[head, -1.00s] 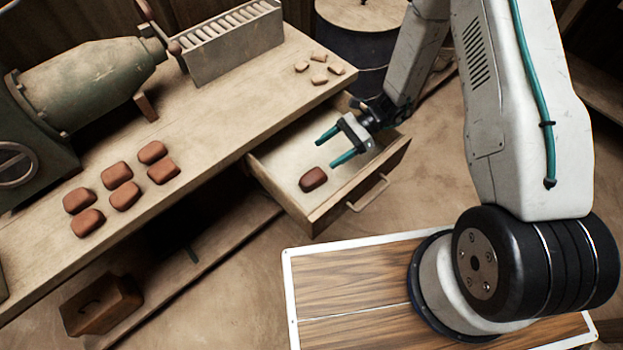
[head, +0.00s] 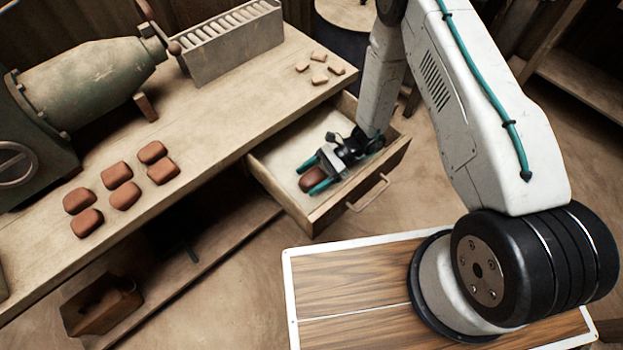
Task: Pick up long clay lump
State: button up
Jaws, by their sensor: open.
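A single reddish-brown clay lump (head: 311,181) lies in the open drawer (head: 330,214). My gripper (head: 312,176) is down inside the drawer with its two teal fingers open, one on each side of this lump. The fingers and gripper body hide part of the lump, and I cannot tell whether they touch it. Several other clay lumps (head: 125,195) of similar size lie in a group on the bench top, and several small clay pieces (head: 320,79) lie near its far right end. I cannot tell for sure which lump is the long one.
The wooden bench (head: 225,120) carries a green machine (head: 90,85) and a slotted grey rack (head: 230,45). The drawer's front with its handle (head: 368,195) faces the open floor. A wooden box (head: 103,305) sits on the low shelf. A dark drum (head: 345,45) stands behind the drawer.

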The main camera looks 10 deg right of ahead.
jog(key=shift+s+a+f, duration=0.1)
jog(key=shift+a, duration=0.2)
jog(key=c, duration=1.3)
jog(key=shift+c, duration=0.2)
